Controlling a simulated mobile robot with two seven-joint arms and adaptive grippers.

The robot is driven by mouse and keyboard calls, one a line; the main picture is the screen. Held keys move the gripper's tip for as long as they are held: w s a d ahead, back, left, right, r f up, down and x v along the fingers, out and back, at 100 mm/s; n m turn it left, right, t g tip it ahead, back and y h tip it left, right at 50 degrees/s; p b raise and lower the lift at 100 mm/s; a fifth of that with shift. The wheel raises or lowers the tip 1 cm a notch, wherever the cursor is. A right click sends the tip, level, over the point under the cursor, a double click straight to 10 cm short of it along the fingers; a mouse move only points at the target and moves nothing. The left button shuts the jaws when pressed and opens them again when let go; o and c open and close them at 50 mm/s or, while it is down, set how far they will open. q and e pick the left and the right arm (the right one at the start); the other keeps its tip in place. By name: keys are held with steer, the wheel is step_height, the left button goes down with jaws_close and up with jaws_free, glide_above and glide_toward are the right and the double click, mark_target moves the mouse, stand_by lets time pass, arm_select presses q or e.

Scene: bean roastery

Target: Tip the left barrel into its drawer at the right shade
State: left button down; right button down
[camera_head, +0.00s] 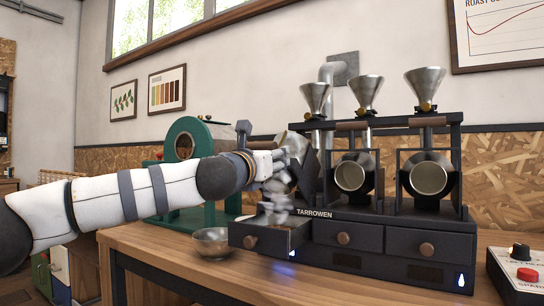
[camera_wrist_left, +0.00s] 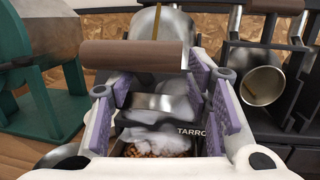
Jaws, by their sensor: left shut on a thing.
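The arm and gripper hide most of that barrel, and the exact contact is hidden. In the left wrist view, my gripper's purple-padded fingers (camera_wrist_left: 158,112) stand on either side of a metal part, below a brown cylindrical handle (camera_wrist_left: 130,55). The left drawer (camera_head: 250,236) is pulled out below. Brown beans (camera_wrist_left: 150,151) lie in it, with pale smoke over them. My right gripper is out of view.
Two more barrels, the middle one (camera_head: 352,176) and the right one (camera_head: 430,178), stand beside it above closed drawers. A metal bowl (camera_head: 211,243) sits left of the open drawer. A green roaster (camera_head: 185,219) stands behind my arm. A button box (camera_head: 520,268) is at the right.

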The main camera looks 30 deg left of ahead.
arm_select(q)
steer(key=shift+a+f+n+y, duration=0.15)
steer(key=shift+a+f+y, duration=0.05)
steer(key=shift+a, duration=0.4)
steer(key=shift+a+f+n+y, duration=0.15)
steer(key=shift+a+f+y, duration=0.05)
steer(key=shift+a, duration=0.35)
steer(key=c, duration=1.1)
jaws_free()
steer(key=o, duration=1.1)
steer(key=shift+w+a+f, duration=0.1)
steer(key=shift+a, duration=0.35)
steer(key=shift+d, duration=0.4)
steer(key=v, duration=1.1)
steer(key=shift+s, duration=0.45)
